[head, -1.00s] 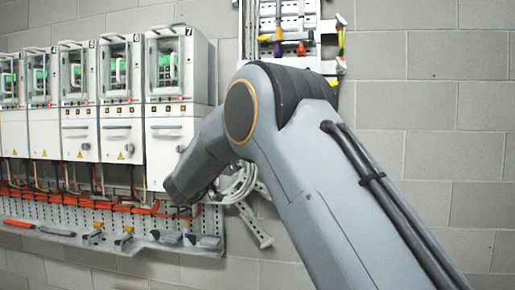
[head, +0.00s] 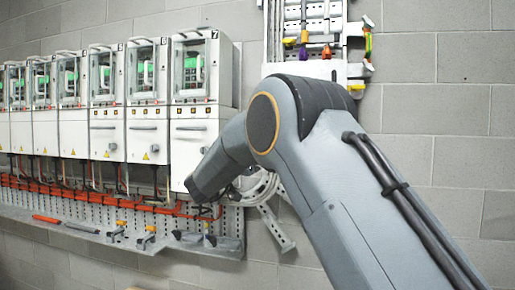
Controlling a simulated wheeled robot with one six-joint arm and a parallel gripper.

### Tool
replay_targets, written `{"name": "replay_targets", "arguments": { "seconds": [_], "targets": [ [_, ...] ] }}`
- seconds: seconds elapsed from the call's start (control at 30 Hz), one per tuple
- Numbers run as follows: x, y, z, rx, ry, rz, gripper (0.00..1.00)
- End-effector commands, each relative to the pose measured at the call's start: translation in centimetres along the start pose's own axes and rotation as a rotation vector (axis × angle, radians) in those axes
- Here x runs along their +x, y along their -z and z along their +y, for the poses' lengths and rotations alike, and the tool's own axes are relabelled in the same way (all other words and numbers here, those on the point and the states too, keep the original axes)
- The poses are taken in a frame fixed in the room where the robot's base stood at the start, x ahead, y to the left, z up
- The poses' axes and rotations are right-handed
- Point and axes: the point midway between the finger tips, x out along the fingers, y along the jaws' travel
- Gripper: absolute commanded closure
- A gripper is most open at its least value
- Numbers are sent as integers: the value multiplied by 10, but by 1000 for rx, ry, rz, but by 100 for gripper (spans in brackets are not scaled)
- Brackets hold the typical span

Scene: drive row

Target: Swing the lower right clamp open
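I cannot make out a lower right clamp for certain; the parts around the lower right of the row are small and partly behind my arm. The drive unit marked 7 (head: 203,100) is the rightmost of a row of white units on the wall. It has a clear window above and a grey handle (head: 190,128) on its lower front. My arm crosses the middle of the view, and its wrist end is in front of this unit's lower right part. My gripper is not visible, so its fingers and anything between them cannot be seen.
Orange cables (head: 100,192) run below the units. A grey shelf (head: 226,246) beneath holds several tools, including a red-handled one (head: 46,219). A tool rack (head: 287,22) is above. The wall at right is bare.

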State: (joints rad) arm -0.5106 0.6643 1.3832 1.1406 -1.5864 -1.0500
Motion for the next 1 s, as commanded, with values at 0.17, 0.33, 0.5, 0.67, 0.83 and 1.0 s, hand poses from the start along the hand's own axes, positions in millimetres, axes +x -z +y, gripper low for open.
{"name": "replay_targets", "arguments": {
  "seconds": [0.17, 0.33, 0.5, 0.67, 0.83, 1.0],
  "targets": [
    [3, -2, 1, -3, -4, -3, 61],
    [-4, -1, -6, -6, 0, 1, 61],
    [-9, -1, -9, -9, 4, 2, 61],
    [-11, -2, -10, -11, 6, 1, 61],
    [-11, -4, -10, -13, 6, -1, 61],
    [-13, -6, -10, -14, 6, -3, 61]
  ]
}}
